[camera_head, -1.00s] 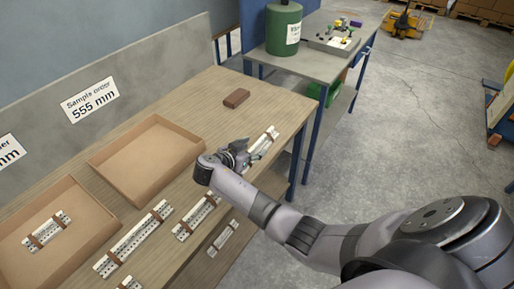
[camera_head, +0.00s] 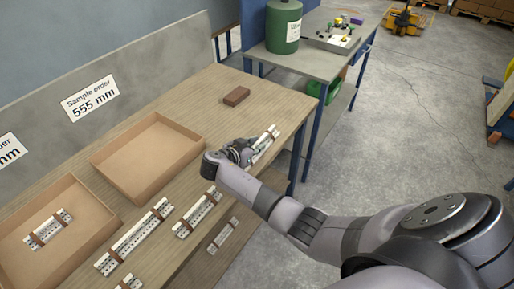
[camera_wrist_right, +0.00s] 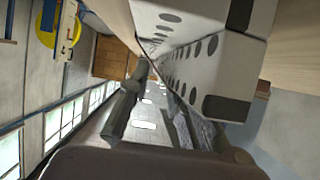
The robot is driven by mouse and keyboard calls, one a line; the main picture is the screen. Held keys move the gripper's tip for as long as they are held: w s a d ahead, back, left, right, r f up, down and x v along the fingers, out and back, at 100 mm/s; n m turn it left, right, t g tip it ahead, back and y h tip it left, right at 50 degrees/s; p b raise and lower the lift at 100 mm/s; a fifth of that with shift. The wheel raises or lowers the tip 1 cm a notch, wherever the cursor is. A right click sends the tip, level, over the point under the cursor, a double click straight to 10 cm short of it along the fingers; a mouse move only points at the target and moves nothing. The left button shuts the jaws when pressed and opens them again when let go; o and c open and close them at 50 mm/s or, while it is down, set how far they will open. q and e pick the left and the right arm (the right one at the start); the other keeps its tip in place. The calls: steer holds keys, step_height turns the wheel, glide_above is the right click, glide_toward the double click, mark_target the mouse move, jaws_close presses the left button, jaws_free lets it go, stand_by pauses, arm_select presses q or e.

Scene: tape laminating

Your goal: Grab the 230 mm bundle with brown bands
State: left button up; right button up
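A white perforated bundle with brown bands (camera_head: 265,143) lies near the table's right end. My right gripper (camera_head: 242,151) is at its near-left end and partly hides it. In the right wrist view the bundle (camera_wrist_right: 205,70) fills the upper right, with dark bands and round holes. The two fingers of the gripper (camera_wrist_right: 160,115) stand apart there, close below the bundle; I cannot tell whether they touch it. Other banded bundles lie along the table's front: a long one (camera_head: 135,237) and a shorter one (camera_head: 197,213). Their lengths are not readable. My left gripper is not in view.
An empty cardboard tray (camera_head: 118,160) stands behind the bundles. Another tray (camera_head: 92,238) at the left holds a banded bundle (camera_head: 47,229). A brown block (camera_head: 236,96) lies towards the back. A sign (camera_head: 90,98) reads 555 mm.

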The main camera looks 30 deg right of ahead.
jaws_close()
stand_by(0.3)
steer(key=shift+r, duration=0.15)
